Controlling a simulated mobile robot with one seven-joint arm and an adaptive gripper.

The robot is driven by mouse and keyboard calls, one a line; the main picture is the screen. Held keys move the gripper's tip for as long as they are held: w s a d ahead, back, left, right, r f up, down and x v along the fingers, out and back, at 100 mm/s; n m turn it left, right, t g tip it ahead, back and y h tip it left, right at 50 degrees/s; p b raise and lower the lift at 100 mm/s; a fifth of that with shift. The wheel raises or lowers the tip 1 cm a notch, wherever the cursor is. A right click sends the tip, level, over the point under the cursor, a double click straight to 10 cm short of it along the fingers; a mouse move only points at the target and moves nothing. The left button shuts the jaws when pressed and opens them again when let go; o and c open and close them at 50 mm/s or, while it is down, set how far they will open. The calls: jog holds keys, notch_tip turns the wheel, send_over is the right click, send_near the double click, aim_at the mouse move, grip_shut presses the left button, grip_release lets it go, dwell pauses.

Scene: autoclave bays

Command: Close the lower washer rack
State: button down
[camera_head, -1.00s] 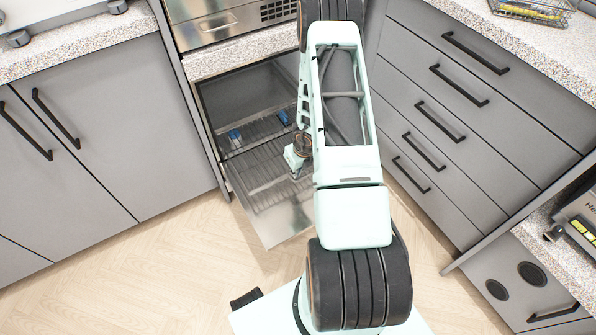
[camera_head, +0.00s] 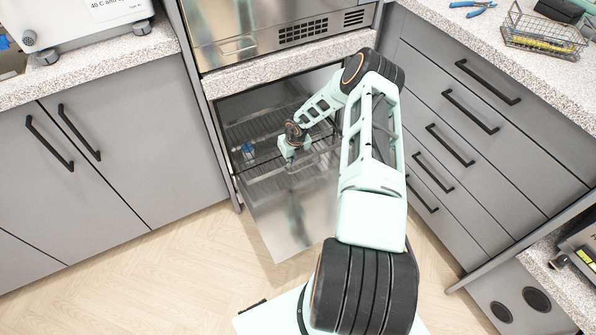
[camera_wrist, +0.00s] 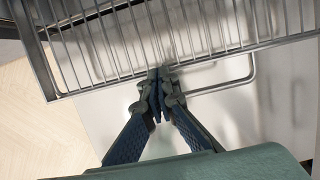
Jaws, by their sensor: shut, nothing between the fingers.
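The lower washer rack (camera_head: 268,186) is a wire rack partly out of the washer, above the open metal door (camera_head: 290,225). In the wrist view its wires (camera_wrist: 110,45) fill the top, with a front rail and a looped wire handle (camera_wrist: 252,68). My gripper (camera_head: 291,166) is over the rack's front part in the head view. In the wrist view my gripper (camera_wrist: 157,88) is shut and empty, its fingertips at the front rail beside the handle's left end. I cannot tell whether they touch it.
A small blue item (camera_head: 248,151) sits inside the washer at the left. Grey cabinets (camera_head: 130,150) stand at the left and a drawer unit (camera_head: 480,140) at the right. The wooden floor (camera_head: 170,265) in front is clear.

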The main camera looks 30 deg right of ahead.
jog(key=b, duration=0.9)
send_near(274, 145)
jog(key=f, duration=0.6)
jog(key=shift+s+d, duration=0.2)
jog(key=shift+s, duration=0.2)
jog(key=shift+w+r+b, duration=0.15)
jog(key=shift+w+b, duration=0.25)
jog(key=shift+w, duration=0.2)
jog(key=shift+w+r+b, duration=0.15)
jog(key=shift+w+b, duration=0.2)
jog(key=shift+w, duration=0.2)
jog(key=shift+a+r, duration=0.1)
